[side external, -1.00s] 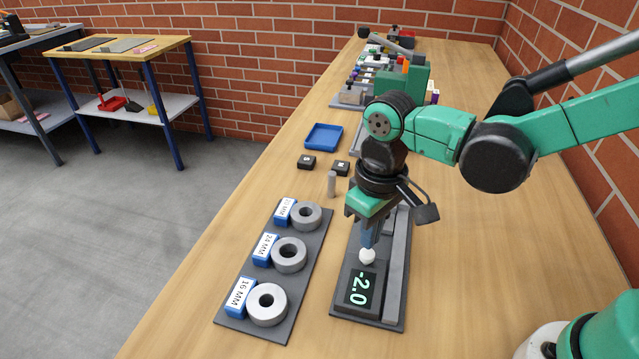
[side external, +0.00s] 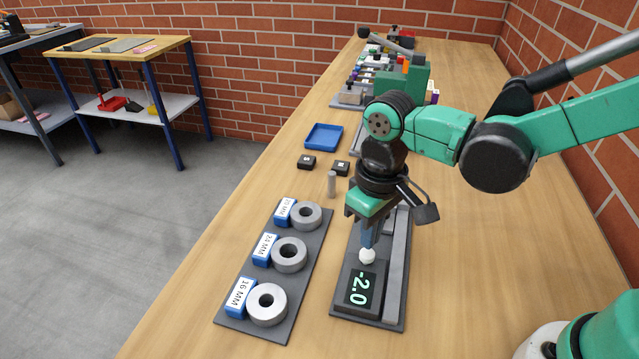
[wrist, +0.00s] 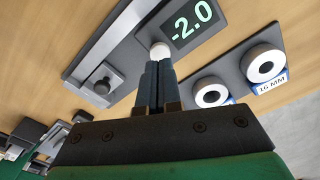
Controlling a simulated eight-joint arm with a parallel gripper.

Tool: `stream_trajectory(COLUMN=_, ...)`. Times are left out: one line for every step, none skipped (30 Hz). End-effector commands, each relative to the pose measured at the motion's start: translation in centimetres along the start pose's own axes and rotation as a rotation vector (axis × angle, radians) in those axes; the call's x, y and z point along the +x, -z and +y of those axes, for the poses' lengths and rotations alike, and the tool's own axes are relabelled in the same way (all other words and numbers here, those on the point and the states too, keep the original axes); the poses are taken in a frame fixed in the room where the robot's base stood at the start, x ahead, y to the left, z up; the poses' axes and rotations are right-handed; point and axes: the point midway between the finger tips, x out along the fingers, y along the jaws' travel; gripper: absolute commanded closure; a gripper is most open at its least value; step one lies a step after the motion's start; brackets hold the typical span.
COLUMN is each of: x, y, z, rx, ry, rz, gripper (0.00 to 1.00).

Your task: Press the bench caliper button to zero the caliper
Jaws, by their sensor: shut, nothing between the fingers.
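The bench caliper (side external: 396,262) is a dark grey instrument lying on the bench, with a display (side external: 360,288) that reads -2.0 in green digits. Its white round button (side external: 367,256) is beside the display. My gripper (side external: 368,243) points down with shut, empty fingers, and its tips are right at the button. In the wrist view my gripper (wrist: 156,66) has its fingers together, with the tips at the white button (wrist: 160,50). I cannot tell whether the tips touch or press the button. The display also shows in the wrist view (wrist: 190,22).
A grey board (side external: 313,252) left of the caliper holds several steel rings with blue size labels. A small grey cylinder (side external: 332,184), two black blocks (side external: 307,162) and a blue tray (side external: 324,137) lie beyond it. The bench right of the caliper is clear.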

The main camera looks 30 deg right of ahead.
Motion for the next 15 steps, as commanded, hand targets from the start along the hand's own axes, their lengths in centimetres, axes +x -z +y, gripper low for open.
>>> stream_trajectory(x=0.0, y=0.0, z=0.0, rx=0.000, ry=0.000, rz=0.000, gripper=1.00)
stream_trajectory(x=0.0, y=0.0, z=0.0, rx=0.000, ry=0.000, rz=0.000, gripper=1.00)
stream_trajectory(x=0.0, y=0.0, z=0.0, rx=0.000, ry=0.000, rz=0.000, gripper=1.00)
stream_trajectory(x=0.1, y=0.0, z=0.0, rx=0.000, ry=0.000, rz=0.000, gripper=1.00)
stream_trajectory(x=0.2, y=0.0, z=0.0, rx=0.000, ry=0.000, rz=0.000, gripper=1.00)
stream_trajectory(x=0.4, y=0.0, z=0.0, rx=0.000, ry=0.000, rz=0.000, gripper=1.00)
stream_trajectory(x=0.5, y=0.0, z=0.0, rx=0.000, ry=0.000, rz=0.000, gripper=1.00)
stream_trajectory(x=0.7, y=0.1, z=0.0, rx=0.000, ry=0.000, rz=0.000, gripper=1.00)
stream_trajectory(x=0.9, y=0.0, z=0.0, rx=0.000, ry=0.000, rz=0.000, gripper=1.00)
stream_trajectory(x=1.1, y=0.0, z=0.0, rx=0.000, ry=0.000, rz=0.000, gripper=1.00)
stream_trajectory(x=1.3, y=0.1, z=0.0, rx=0.000, ry=0.000, rz=0.000, gripper=1.00)
stream_trajectory(x=1.6, y=0.0, z=0.0, rx=0.000, ry=0.000, rz=0.000, gripper=1.00)
stream_trajectory(x=1.8, y=0.0, z=0.0, rx=0.000, ry=0.000, rz=0.000, gripper=1.00)
stream_trajectory(x=1.9, y=0.0, z=0.0, rx=0.000, ry=0.000, rz=0.000, gripper=1.00)
stream_trajectory(x=2.2, y=0.0, z=0.0, rx=0.000, ry=0.000, rz=0.000, gripper=1.00)
